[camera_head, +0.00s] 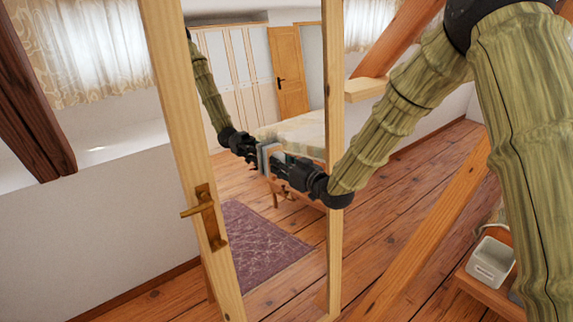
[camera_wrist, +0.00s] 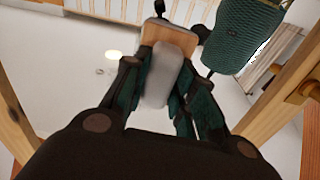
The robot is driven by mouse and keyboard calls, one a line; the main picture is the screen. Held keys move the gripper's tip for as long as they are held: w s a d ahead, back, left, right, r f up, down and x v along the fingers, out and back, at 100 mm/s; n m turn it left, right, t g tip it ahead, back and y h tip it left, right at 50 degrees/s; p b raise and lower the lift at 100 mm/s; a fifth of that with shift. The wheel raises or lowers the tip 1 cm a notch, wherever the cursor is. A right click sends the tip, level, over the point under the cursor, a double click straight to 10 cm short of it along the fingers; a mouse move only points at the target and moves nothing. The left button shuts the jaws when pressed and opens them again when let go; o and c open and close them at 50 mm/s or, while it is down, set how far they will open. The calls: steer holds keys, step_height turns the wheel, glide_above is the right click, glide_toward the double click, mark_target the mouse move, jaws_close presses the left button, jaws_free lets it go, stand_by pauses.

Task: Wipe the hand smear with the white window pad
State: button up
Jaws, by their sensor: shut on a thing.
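My gripper (camera_head: 283,168) is shut on the window pad (camera_wrist: 160,76) in front of a mirror-like pane (camera_head: 225,180) in a wooden frame. In the wrist view, the fingers (camera_wrist: 165,95) grip a pale grey block with a light wooden board (camera_wrist: 178,38) at its far end. In the head view, the pad and its reflection are very close together; I cannot tell whether it touches the pane. The pad's wiping face is hidden. A pale spot (camera_wrist: 114,54) shows left of the pad in the wrist view; I cannot tell whether it is the smear or a reflection.
The frame's left post (camera_head: 170,100) carries a brass handle (camera_head: 205,213). The right post (camera_head: 334,110) stands close to my forearm. A slanted timber brace (camera_head: 430,240) crosses at right. A white tub (camera_head: 490,262) sits on a low wooden surface at lower right.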

steer(key=shift+s+a+b, duration=0.25)
steer(key=shift+s+a, duration=0.3)
steer(key=shift+a, duration=0.35)
steer(key=shift+s+a+b, duration=0.2)
steer(key=shift+s+a, duration=0.35)
steer(key=shift+a, duration=0.3)
steer(key=w+d+r, duration=0.2)
steer(key=w+d, duration=0.1)
steer(key=w+d+r+p, duration=0.1)
steer(key=w+d+r, duration=0.1)
steer(key=w+d, duration=0.1)
steer(key=w+d+r+p, duration=0.1)
steer(key=w+d+r, duration=0.1)
steer(key=d, duration=0.3)
steer(key=shift+w, duration=0.45)
stand_by(1.8)
steer(key=shift+s+a, duration=0.55)
steer(key=shift+a, duration=0.15)
steer(key=shift+s+a+b, duration=0.6)
steer(key=shift+s+a, duration=0.6)
steer(key=shift+a, duration=0.5)
steer(key=shift+s+a+b, duration=0.65)
steer(key=shift+s+a, duration=0.6)
steer(key=shift+a, duration=0.45)
steer(key=shift+s+a+b, duration=0.6)
steer(key=shift+s+a, duration=0.6)
steer(key=shift+a, duration=0.5)
